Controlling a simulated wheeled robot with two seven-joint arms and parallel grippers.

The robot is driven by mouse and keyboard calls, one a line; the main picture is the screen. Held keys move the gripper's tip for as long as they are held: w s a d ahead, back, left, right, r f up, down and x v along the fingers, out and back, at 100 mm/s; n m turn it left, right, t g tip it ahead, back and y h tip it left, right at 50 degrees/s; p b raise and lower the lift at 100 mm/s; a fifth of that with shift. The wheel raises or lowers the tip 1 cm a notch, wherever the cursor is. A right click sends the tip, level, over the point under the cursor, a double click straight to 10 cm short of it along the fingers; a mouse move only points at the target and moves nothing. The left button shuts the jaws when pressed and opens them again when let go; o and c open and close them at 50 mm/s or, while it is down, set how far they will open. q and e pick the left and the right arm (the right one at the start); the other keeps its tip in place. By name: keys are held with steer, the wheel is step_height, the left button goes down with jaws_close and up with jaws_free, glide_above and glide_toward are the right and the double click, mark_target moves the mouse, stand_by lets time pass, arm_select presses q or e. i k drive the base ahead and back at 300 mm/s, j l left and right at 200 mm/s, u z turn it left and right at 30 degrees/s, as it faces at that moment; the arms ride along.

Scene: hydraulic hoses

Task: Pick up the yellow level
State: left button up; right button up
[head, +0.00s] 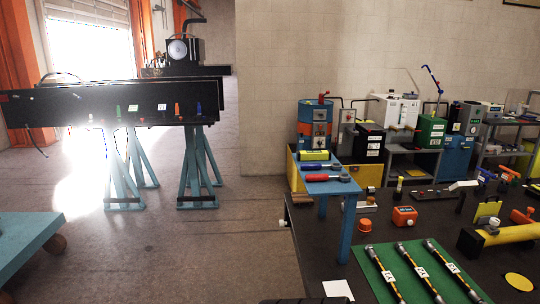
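A short yellow block with dark ends, which looks like the yellow level (314,155), lies on top of a small blue stand (345,226) right of the middle of the head view. Nothing touches the level that I can see. Neither of my grippers is in view.
A dark table (400,190) at right holds a green mat (390,262) with several hoses, an orange box (404,216) and a yellow cylinder (508,236). A black beam (60,108) on blue trestles stands at left. The floor (190,250) between is clear.

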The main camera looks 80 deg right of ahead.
mark_target(315, 154)
steer(key=i+z, duration=0.9)
steer(key=i+j+z, duration=0.15)
steer(key=i+z, duration=0.15)
steer(key=z, duration=0.15)
steer(key=i+z, duration=0.2)
steer(key=z, duration=0.25)
steer(key=i+z, duration=0.15)
steer(key=z, duration=0.35)
steer(key=i+z, duration=0.2)
steer(key=z, duration=0.25)
steer(key=i+j+z, duration=0.15)
steer(key=z, duration=0.3)
